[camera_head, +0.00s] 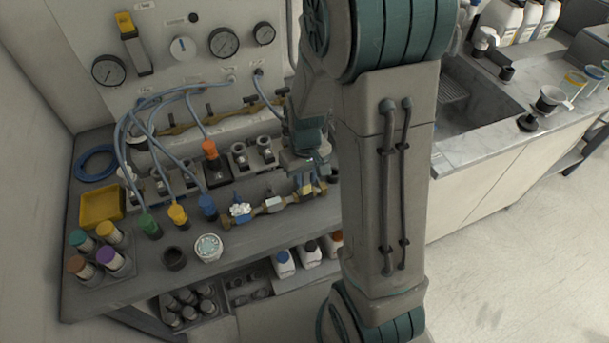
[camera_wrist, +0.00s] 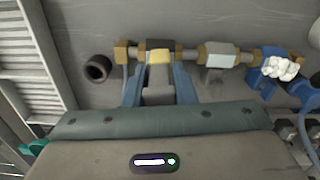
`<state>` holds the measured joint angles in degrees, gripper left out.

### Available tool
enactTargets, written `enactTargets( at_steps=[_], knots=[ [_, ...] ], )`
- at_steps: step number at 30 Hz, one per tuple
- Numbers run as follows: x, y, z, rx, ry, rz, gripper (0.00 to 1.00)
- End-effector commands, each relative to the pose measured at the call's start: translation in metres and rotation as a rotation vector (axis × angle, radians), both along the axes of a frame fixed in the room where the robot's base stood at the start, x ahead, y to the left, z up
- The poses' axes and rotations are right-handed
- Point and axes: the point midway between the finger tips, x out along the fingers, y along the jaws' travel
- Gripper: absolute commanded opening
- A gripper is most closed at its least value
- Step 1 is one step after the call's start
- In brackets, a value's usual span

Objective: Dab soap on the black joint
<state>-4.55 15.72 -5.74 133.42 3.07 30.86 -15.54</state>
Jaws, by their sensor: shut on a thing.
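My gripper (camera_wrist: 160,82) is shut on a dabber with a grey body and a yellow tip (camera_wrist: 160,57). The black joint (camera_wrist: 157,44) shows just behind the tip, on the pipe across the wrist view. The tip overlaps it in the picture; I cannot tell whether they touch. I see no white foam on the black joint. White foam (camera_wrist: 280,68) sits on the blue joint (camera_wrist: 260,85) to the right. In the head view my gripper (camera_head: 306,180) is over the right part of the pipe, and the foam is at its left (camera_head: 240,210). A tub with white foamy content (camera_head: 208,248) stands at the bench front.
The pipe also carries a pale joint (camera_wrist: 221,60) and a brass end (camera_wrist: 122,53). A dark cup (camera_wrist: 97,69) is near that end. Blue hoses (camera_head: 150,105), a yellow tray (camera_head: 101,206) and coloured-cap bottles (camera_head: 107,260) crowd the left bench. A sink counter (camera_head: 480,140) is at right.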

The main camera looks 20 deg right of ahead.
Motion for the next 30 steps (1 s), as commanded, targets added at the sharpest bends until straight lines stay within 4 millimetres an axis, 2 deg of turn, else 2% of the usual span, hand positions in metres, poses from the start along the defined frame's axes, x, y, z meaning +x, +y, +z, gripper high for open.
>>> enactTargets(
  at_steps=[11, 30],
  knots=[
    [-0.001, 0.000, 0.001, 0.000, 0.004, 0.000, 0.01],
    [-0.001, 0.000, 0.052, 0.000, 0.002, 0.000, 0.01]
  ],
)
